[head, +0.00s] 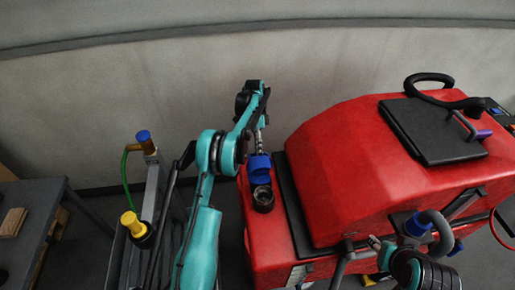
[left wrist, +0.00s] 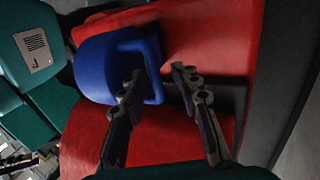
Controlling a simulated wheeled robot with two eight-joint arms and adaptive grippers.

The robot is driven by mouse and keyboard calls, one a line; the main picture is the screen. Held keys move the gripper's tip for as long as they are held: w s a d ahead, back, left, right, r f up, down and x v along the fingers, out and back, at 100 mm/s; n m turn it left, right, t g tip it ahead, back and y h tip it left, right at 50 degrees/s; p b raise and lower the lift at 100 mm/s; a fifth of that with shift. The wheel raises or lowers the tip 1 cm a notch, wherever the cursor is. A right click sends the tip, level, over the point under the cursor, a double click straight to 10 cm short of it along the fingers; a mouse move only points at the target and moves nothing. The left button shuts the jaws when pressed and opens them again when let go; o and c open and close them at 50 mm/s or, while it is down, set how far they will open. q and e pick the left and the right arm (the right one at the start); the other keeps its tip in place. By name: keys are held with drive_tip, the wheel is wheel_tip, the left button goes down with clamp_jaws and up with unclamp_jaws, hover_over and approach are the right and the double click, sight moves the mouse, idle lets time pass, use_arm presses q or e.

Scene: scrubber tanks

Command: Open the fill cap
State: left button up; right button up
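The blue fill cap (head: 259,164) is at the left end of the red scrubber (head: 350,150). It appears tipped up behind a dark round filler opening (head: 263,199). My left gripper (head: 260,144) is just behind and above the cap. In the left wrist view the cap (left wrist: 100,68) shows a looped blue handle. The left fingers (left wrist: 160,74) are apart, with the handle's edge between their tips; contact cannot be made out.
A yellow-capped post (head: 132,222) and a blue-capped post (head: 146,142) with a green hose stand left of my left arm. A grey table (head: 40,205) is at the far left. A black lid (head: 435,128) with handles tops the scrubber. A wall runs behind.

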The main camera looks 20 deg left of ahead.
use_arm(q)
drive_tip(key=v, duration=0.7)
drive_tip(key=shift+r, duration=0.45)
drive_tip(key=shift+a, duration=0.1)
drive_tip(key=s+d+r+n+t+y+b, duration=0.2)
drive_tip(key=s+d+r+n+t, duration=0.5)
drive_tip(key=s+r, duration=0.6)
drive_tip(key=s+d+f+n+t, duration=0.2)
drive_tip(key=s+f, duration=0.2)
drive_tip(key=s, duration=0.5)
drive_tip(key=s+d+f+n+t+b, duration=0.1)
drive_tip(key=s+d+f+n+t, duration=0.1)
drive_tip(key=s, duration=0.8)
drive_tip(key=shift+d+f+n+t+y, duration=0.4)
drive_tip(key=shift+f, duration=0.45)
